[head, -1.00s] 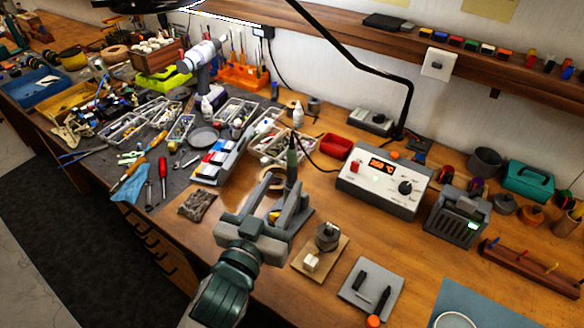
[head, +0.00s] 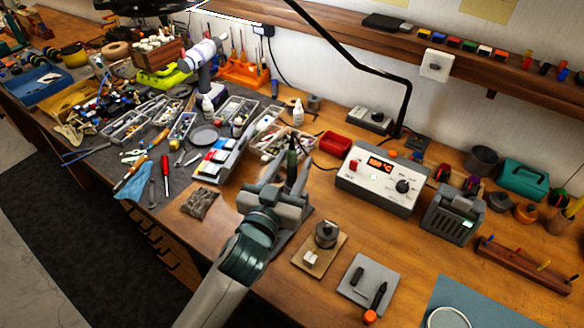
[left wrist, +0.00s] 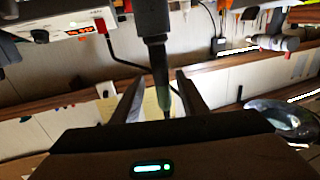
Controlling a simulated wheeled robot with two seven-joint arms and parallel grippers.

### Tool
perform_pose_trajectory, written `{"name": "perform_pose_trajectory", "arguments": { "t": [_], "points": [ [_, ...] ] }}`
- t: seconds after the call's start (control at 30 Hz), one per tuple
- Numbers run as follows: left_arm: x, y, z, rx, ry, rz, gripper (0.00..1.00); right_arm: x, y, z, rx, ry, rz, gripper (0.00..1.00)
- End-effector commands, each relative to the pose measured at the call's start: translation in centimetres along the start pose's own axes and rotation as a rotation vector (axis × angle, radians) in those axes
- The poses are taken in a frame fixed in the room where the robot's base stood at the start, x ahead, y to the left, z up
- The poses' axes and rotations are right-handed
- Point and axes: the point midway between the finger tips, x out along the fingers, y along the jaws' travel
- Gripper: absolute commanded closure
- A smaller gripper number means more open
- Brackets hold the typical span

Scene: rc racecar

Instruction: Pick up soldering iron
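The soldering iron (head: 292,153) has a dark and green handle and stands upright in its stand (head: 300,218), connected by a black cable. My left gripper (head: 287,170) is at the iron, with its fingers open on either side. In the left wrist view the iron (left wrist: 160,85) passes between the two spread fingers of the gripper (left wrist: 161,92), with gaps visible on both sides. The gripper and arm hide the iron's lower part and much of the stand in the head view. My right gripper is not in view.
The soldering station (head: 380,180) with a lit red display stands right of the iron. A red tray (head: 334,144) and parts trays (head: 280,142) lie behind. A wooden block with a metal piece (head: 322,250) and a grey plate (head: 368,285) are at the front right.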

Motion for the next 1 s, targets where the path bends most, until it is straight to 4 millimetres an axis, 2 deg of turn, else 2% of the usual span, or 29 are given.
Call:
{"name": "perform_pose_trajectory", "arguments": {
  "t": [0.2,0.4,0.93,0.97,1.0],
  "points": [
    [2.3,-0.3,-0.1,0.004,0.000,0.000,0.60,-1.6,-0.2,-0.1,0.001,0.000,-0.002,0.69],
    [4.3,-0.3,0.1,0.002,0.000,0.001,0.60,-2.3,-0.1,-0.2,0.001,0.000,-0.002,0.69],
    [4.6,-0.3,0.3,0.001,0.000,0.001,0.60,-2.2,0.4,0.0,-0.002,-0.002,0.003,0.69],
    [4.6,-0.3,0.3,0.001,0.000,0.001,0.63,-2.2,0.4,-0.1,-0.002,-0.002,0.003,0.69],
    [4.6,-0.3,0.3,0.001,0.000,0.001,0.72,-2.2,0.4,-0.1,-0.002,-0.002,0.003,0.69]
  ]
}}
